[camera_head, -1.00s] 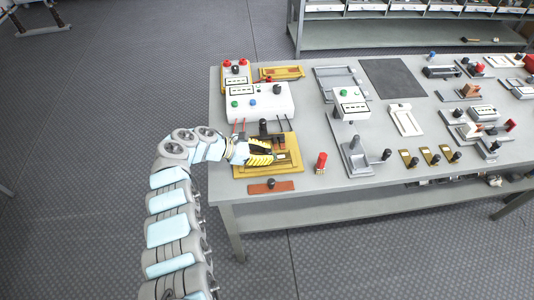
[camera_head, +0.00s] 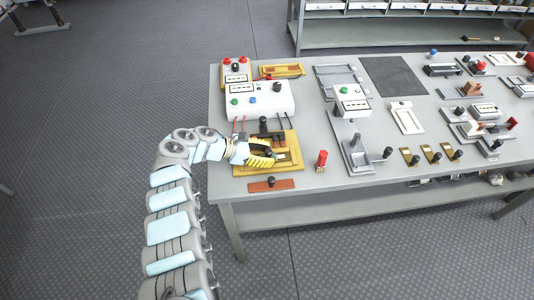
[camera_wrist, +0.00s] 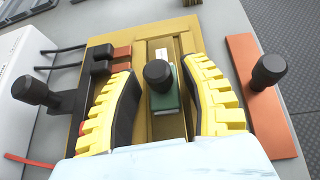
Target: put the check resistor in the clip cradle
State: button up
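A green block with a black knob (camera_wrist: 163,98), apparently the check resistor, sits in a channel of a brass-yellow fixture (camera_wrist: 112,28), which looks like the clip cradle. The fixture also shows in the head view (camera_head: 291,141). My gripper (camera_wrist: 160,72) is over the fixture with its yellow ribbed fingers either side of the block. The fingers are open, with gaps to the block on both sides. In the head view my gripper (camera_head: 265,153) hides part of the fixture. The block's underside is hidden, so I cannot tell how deep it sits.
A black-knobbed lever (camera_wrist: 40,95) stands left of the fixture. A red-brown plate with a black knob (camera_head: 271,185) lies in front of it. A white meter box (camera_head: 260,100) with leads is behind. A red-topped piece (camera_head: 321,160) stands to the right, with bare table around it.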

jog(key=v, duration=1.2)
